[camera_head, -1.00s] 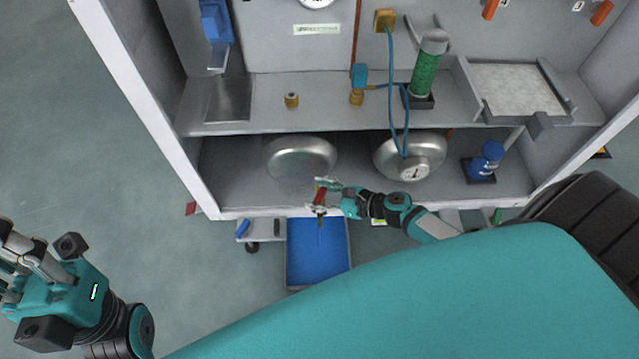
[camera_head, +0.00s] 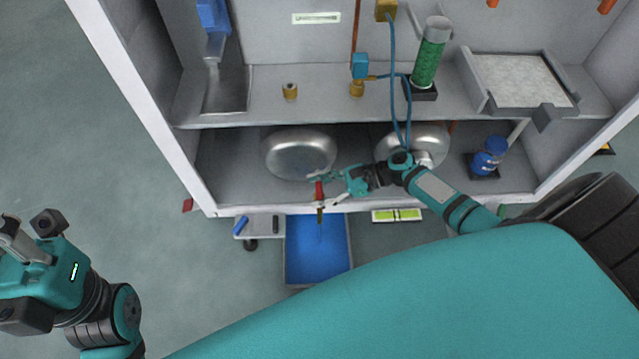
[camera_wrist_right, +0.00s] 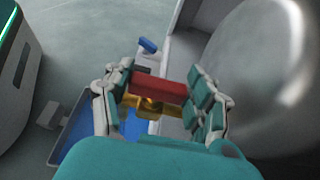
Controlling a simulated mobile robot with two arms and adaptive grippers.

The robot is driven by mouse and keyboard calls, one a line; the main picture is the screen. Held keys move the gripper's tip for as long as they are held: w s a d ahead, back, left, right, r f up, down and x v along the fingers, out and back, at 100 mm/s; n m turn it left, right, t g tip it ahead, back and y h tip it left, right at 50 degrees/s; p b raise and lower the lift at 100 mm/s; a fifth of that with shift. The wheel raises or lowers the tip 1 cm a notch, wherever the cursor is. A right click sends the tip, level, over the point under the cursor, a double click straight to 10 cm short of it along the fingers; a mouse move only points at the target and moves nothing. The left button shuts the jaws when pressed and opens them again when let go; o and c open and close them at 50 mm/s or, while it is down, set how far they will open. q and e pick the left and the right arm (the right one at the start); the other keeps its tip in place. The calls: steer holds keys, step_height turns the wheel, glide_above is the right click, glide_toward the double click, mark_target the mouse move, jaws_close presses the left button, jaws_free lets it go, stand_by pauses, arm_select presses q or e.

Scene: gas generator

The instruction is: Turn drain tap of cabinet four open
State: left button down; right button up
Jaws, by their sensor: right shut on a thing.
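The drain tap has a red handle (camera_head: 319,190) and a brass body (camera_head: 320,215) at the cabinet's front lower edge, above a blue tray (camera_head: 300,268). My right gripper (camera_head: 322,177) is at the handle's upper end. The handle points up from the tap in the head view. My left gripper (camera_head: 22,240) is at the far left, away from the cabinet, its fingers partly cut off.
Two rounded metal vessels (camera_head: 300,153) sit on the lower shelf, the right one partly hidden by my arm. A blue bottle (camera_head: 489,155) stands right of them. A green column (camera_head: 429,58) and a square tray (camera_head: 520,85) are on the upper shelf.

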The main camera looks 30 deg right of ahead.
steer(key=shift+a, duration=0.1)
steer(key=o, duration=1.2)
steer(key=v, duration=1.2)
